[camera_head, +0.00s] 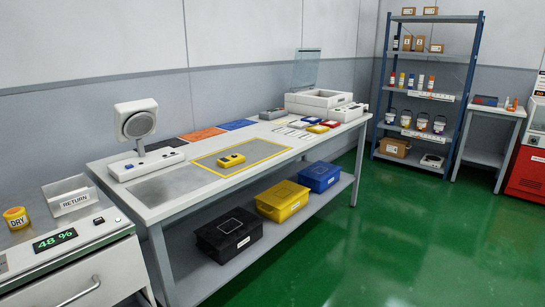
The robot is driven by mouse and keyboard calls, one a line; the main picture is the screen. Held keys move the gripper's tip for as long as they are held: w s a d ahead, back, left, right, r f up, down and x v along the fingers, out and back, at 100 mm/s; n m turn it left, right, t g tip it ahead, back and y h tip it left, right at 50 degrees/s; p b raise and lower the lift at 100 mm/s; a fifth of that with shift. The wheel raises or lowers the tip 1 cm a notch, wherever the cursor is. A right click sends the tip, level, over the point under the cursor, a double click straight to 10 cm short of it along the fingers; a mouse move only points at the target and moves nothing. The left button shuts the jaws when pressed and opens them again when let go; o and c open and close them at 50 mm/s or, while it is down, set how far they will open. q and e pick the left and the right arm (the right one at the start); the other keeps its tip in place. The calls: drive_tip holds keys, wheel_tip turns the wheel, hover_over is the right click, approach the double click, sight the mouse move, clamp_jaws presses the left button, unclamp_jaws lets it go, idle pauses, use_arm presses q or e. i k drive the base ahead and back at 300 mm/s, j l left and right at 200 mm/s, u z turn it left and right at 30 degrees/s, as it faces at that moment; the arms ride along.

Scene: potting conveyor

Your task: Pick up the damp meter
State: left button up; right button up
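A small yellow device with dark markings (231,159) lies on the long workbench, inside a yellow-outlined rectangle (210,168). It looks like the damp meter, but it is too small for me to read any label on it. Nothing is touching it from above. Neither of my grippers is in view.
The long workbench (180,207) carries a white device with a round head (137,121), coloured mats and an open-lidded white machine (317,101). Black, yellow and blue bins sit on its lower shelf. A counter with a 48 % display (54,240) stands left. Green floor (400,240) is clear.

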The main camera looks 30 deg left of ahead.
sight(227, 162)
drive_tip(key=i+l, duration=0.1)
drive_tip(key=i, duration=0.35)
drive_tip(key=i+l, duration=0.1)
drive_tip(key=i, duration=0.3)
drive_tip(key=i+l+u, duration=0.1)
drive_tip(key=i, duration=0.35)
drive_tip(key=i+u, duration=0.25)
drive_tip(key=u, duration=0.15)
drive_tip(key=i+l+u, duration=0.1)
drive_tip(key=i+u, duration=0.15)
drive_tip(key=u, duration=0.2)
drive_tip(key=i+l+u, duration=0.15)
drive_tip(key=u, duration=0.25)
drive_tip(key=i+u, duration=0.2)
drive_tip(key=u, duration=0.25)
drive_tip(key=i+l+u, duration=0.15)
drive_tip(key=u, duration=0.25)
drive_tip(key=i+l+u, duration=0.15)
drive_tip(key=u, duration=0.3)
drive_tip(key=l, duration=0.1)
